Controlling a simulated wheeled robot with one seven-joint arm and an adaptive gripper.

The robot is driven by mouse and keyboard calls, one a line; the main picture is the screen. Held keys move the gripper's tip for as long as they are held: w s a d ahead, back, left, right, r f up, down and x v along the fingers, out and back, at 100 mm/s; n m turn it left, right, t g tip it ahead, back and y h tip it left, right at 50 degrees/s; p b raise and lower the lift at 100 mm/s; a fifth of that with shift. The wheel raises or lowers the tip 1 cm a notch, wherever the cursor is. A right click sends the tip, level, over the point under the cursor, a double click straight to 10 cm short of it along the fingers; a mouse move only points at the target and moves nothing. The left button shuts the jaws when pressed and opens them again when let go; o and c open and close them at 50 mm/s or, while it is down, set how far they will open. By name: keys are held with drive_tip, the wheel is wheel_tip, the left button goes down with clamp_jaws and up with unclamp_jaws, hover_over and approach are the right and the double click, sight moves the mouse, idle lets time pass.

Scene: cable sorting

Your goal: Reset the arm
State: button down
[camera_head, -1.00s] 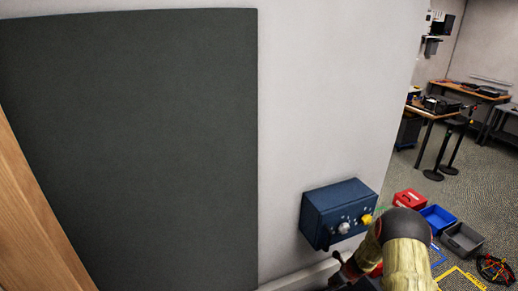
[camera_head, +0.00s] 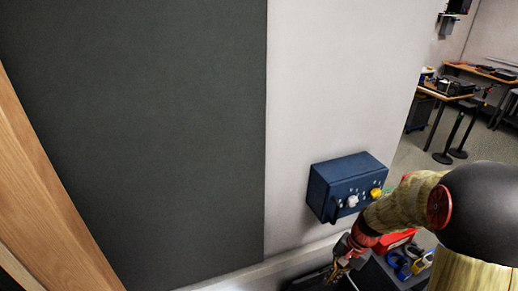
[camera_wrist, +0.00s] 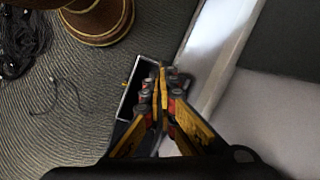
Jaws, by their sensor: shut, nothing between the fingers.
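My gripper (camera_head: 342,272) shows low in the head view, below the blue wall box, at the end of my tan and black arm. In the wrist view my gripper (camera_wrist: 162,72) has its yellow and black fingers brought together at the tips. Nothing shows between them. Its tips appear over or in front of a dark, light-rimmed bin (camera_wrist: 122,112), which the fingers partly hide. I cannot tell the height between them.
A blue box with knobs (camera_head: 322,193) is on the white wall (camera_head: 310,80), close to my arm. A red bin (camera_head: 393,241) and blue items (camera_head: 400,265) lie behind the arm. Black cables (camera_wrist: 15,45) lie on the floor. Tables (camera_head: 447,92) stand at the far right.

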drive_tip(key=s+a+r+n+t+h+b, duration=0.3)
drive_tip(key=s+r+n+t+b, duration=0.3)
drive_tip(key=s+r+b, duration=0.5)
drive_tip(key=s+a+r+n, duration=0.1)
drive_tip(key=s+r+n, duration=0.1)
drive_tip(key=s, duration=0.4)
drive_tip(key=shift+s+r+n, duration=0.15)
drive_tip(key=shift+r+n, duration=0.15)
drive_tip(key=shift+r, duration=0.3)
drive_tip(key=shift+d, duration=0.1)
